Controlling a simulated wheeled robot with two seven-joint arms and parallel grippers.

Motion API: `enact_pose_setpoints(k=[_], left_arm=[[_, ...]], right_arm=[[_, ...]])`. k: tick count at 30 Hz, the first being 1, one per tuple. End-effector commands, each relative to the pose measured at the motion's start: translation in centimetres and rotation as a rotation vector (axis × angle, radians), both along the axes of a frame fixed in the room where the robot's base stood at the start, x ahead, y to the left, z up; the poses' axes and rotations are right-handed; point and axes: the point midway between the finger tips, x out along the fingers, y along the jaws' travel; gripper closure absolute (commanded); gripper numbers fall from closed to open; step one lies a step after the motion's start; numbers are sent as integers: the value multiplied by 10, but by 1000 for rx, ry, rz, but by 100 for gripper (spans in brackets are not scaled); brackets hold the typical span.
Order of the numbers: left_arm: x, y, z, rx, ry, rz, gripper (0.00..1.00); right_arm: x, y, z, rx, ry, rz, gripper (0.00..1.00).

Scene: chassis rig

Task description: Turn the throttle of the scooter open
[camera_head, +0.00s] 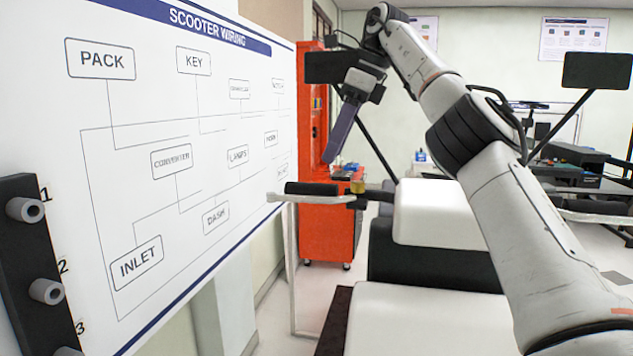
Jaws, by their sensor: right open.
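A black handlebar grip (311,188) of the scooter lies roughly level near the middle of the view, with a small yellow block (357,186) at its right end. A pale bar runs just below it. My right arm comes in from the right, and my right gripper (330,158) hangs pointing down and slightly left. Its dark purple-grey finger ends a little above the grip in the picture, with nothing seen held. I cannot tell how far apart they are in depth. The second finger is hidden or lined up with the first. My left gripper is out of view.
Two black mirror-like panels on stalks stand at left (322,67) and right (597,71). The scooter's white body (435,213) lies below my right arm. A wiring board (150,220) fills the left side. An orange cabinet (325,235) stands behind the grip.

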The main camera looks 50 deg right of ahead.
Motion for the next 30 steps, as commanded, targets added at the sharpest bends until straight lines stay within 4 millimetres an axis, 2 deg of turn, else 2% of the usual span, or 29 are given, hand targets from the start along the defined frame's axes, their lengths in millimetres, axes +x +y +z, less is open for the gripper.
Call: enact_pose_setpoints(k=[4,15,21,29,30], left_arm=[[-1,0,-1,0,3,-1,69],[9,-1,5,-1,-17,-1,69],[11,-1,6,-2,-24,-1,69],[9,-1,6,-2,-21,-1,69],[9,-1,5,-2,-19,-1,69]], right_arm=[[2,2,-12,0,1,1,54],[25,11,-68,1,3,-1,54],[30,13,-80,2,1,-1,54],[30,13,-81,2,1,-1,54],[30,13,-81,2,1,-1,57]])
